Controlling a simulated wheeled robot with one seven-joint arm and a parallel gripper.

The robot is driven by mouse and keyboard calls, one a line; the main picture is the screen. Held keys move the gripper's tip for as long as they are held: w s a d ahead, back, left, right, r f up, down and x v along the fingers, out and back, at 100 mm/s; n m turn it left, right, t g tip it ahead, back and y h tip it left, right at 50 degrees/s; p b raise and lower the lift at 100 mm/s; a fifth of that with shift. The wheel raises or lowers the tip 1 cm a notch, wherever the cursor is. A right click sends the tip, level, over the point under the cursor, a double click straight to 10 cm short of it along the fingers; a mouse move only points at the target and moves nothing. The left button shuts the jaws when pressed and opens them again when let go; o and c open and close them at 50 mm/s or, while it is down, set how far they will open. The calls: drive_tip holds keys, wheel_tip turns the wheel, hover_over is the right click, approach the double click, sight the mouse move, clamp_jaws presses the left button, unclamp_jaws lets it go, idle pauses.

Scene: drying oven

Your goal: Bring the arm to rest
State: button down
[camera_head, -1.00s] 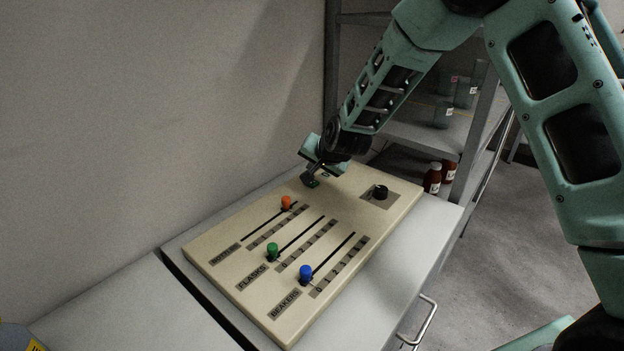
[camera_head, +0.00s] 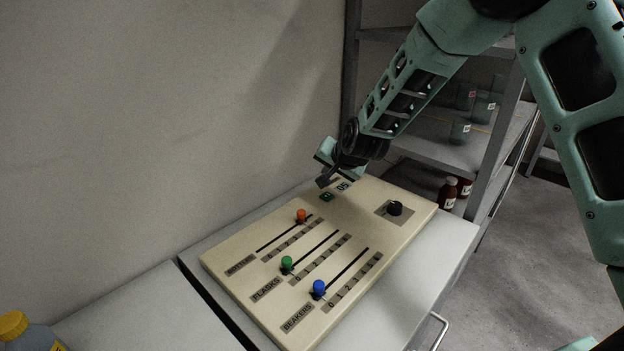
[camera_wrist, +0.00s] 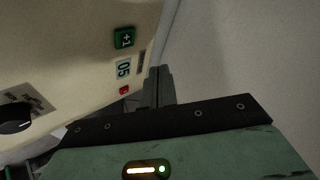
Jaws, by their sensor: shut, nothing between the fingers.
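My gripper (camera_head: 325,181) hangs at the upper end of the beige control panel (camera_head: 235,262), just above a green button (camera_head: 327,197) and apart from it as far as I can tell. It is shut and empty. In the wrist view my gripper (camera_wrist: 160,88) shows as dark fingers beside the panel (camera_wrist: 70,50). That view also shows the green "+1" button (camera_wrist: 124,38), a display reading "05" (camera_wrist: 123,69) and a small red button (camera_wrist: 124,90). My arm reaches down from the upper right.
The panel carries orange (camera_head: 301,215), green (camera_head: 287,263) and blue (camera_head: 319,288) slider knobs and a black dial (camera_head: 394,208). A shelf rack (camera_head: 480,150) with glassware and brown bottles (camera_head: 448,192) stands behind right. A yellow-capped bottle (camera_head: 14,325) is at lower left. A wall is close behind.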

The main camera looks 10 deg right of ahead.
drive_tip(key=s+a+r+n+g+y, duration=0.1)
drive_tip(key=s+a+r+n+g, duration=0.15)
drive_tip(key=s+a, duration=0.45)
drive_tip(key=s+a+r+n+g+y, duration=0.1)
drive_tip(key=s+a+r+n+g, duration=0.2)
drive_tip(key=s, duration=0.9)
drive_tip(key=s+d+n+g+h, duration=0.1)
drive_tip(key=s+n, duration=0.3)
drive_tip(key=s, duration=0.8)
drive_tip(key=s+d+r+n+g+h, duration=0.1)
drive_tip(key=s+n, duration=0.4)
drive_tip(key=s, duration=0.7)
drive_tip(key=shift+s+d+g+h, duration=0.25)
drive_tip(key=shift+d+g+h, duration=0.35)
drive_tip(key=shift+d, duration=0.4)
